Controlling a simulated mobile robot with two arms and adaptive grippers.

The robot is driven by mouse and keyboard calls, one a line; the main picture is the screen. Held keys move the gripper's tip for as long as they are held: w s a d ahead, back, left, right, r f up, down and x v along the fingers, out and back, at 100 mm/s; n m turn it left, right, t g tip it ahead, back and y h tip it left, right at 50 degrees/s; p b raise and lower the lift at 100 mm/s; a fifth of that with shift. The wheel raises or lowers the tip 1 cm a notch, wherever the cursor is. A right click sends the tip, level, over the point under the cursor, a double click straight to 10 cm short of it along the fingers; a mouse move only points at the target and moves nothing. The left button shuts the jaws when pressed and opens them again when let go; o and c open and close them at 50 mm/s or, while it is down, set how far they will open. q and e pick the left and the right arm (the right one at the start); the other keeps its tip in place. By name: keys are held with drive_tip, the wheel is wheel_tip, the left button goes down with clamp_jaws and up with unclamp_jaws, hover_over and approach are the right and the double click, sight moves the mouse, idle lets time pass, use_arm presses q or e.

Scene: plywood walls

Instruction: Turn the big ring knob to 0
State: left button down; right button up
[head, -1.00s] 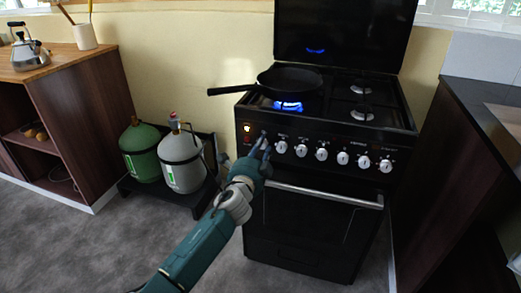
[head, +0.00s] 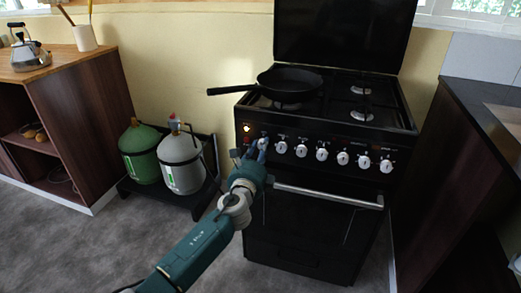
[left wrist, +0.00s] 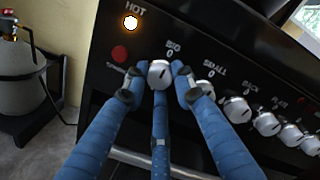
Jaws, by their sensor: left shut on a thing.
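The big ring knob (left wrist: 159,74), white and round, sits under the "BIG 0" label at the left end of the knob row in the left wrist view. Its dark mark points up, roughly toward the 0. My left gripper (left wrist: 160,82) is shut on it, with blue fingers at its left and right sides and one below. In the head view the left gripper (head: 259,146) covers most of this knob. The black stove (head: 310,235) shows no flame under the black frying pan (head: 290,79). My right gripper is out of view.
Several other white knobs (head: 321,154) stand close to the right of my gripper. The oven handle (head: 328,197) runs below. A lit HOT lamp (left wrist: 130,22) and red button (left wrist: 120,53) are on the left. Gas bottles (head: 181,161) stand left of the stove.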

use_arm(q)
drive_tip(key=shift+f, duration=0.15)
drive_tip(key=c, duration=1.5)
unclamp_jaws()
drive_tip(key=shift+c, duration=0.2)
drive_tip(key=shift+o, duration=0.5)
drive_tip(key=shift+w, duration=0.1)
